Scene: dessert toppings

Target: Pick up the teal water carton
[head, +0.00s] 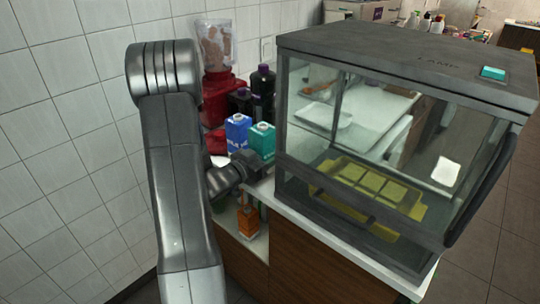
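The teal carton (262,141) with a white cap stands upright on the counter, between a blue carton (238,131) and the glass display case. My arm comes up on the left and bends down towards the cartons. My gripper (251,165) is dark and sits just in front of the lower part of the teal carton, hiding its base. I cannot tell whether the gripper touches the carton or whether its fingers are open or shut.
The display case (360,206) stands close on the right, with a small teal item (493,73) on top. Dark bottles (263,92) and a red blender (218,98) stand behind the cartons. An orange bottle (248,218) stands on a lower shelf. A tiled wall is on the left.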

